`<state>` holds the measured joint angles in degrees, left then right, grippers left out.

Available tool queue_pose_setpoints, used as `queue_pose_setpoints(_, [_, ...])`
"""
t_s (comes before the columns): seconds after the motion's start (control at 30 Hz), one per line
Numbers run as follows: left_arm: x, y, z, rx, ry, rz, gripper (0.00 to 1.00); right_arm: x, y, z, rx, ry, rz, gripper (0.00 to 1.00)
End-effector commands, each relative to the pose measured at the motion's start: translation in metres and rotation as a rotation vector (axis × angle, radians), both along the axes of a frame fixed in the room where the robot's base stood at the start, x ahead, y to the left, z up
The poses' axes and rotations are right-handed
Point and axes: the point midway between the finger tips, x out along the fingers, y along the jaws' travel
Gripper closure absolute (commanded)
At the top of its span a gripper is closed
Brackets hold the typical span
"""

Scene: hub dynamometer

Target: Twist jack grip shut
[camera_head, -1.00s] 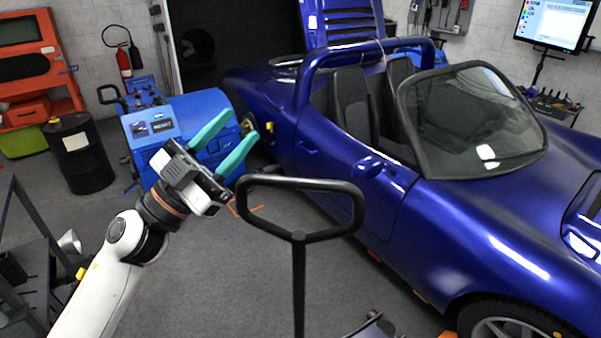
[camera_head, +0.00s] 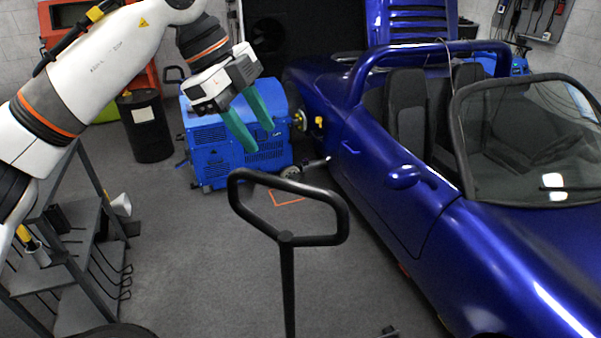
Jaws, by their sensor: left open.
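The jack grip is a black loop handle (camera_head: 287,240) on an upright black post, standing in the lower middle of the head view. My left gripper (camera_head: 264,138) is above and a little left of the loop, apart from it. Its two green fingers are spread and point down to the right, with nothing between them. The foot of the jack is mostly cut off by the lower edge. My right gripper does not show.
A blue open car (camera_head: 400,215) fills the right side. A blue dynamometer unit (camera_head: 215,150) stands behind my left gripper by the car's rear wheel hub. A black drum (camera_head: 148,128) and a dark stepped rack (camera_head: 95,270) are at left. Grey floor is clear around the post.

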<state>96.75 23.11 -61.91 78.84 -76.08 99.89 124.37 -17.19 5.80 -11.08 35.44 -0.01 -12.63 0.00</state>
Motion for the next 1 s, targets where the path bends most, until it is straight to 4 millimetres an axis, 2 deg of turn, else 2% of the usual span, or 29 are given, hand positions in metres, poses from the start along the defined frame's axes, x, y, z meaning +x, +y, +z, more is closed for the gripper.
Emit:
queue_pose_setpoints(0.1, [-0.001,-0.010,-0.021,0.001,0.004,-0.005,0.58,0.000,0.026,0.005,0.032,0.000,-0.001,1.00])
queue_pose_setpoints(0.2, [-0.002,-0.020,-0.039,-0.002,0.002,-0.008,0.58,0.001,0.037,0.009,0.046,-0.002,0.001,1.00])
queue_pose_setpoints(0.3, [-0.002,-0.028,-0.057,-0.003,0.003,-0.007,0.58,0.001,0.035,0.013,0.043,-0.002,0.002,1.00])
queue_pose_setpoints(0.5, [-0.002,-0.040,-0.083,-0.004,0.002,-0.006,0.58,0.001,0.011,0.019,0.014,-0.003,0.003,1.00])
queue_pose_setpoints(0.67, [-0.002,-0.045,-0.093,-0.004,0.000,-0.006,0.58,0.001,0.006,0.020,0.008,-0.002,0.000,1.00])
queue_pose_setpoints(0.93, [-0.002,-0.046,-0.095,-0.006,-0.001,-0.006,0.58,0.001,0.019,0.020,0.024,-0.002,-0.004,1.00])
queue_pose_setpoints(1.0, [-0.002,-0.046,-0.095,-0.006,-0.001,-0.006,0.67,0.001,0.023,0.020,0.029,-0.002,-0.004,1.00])
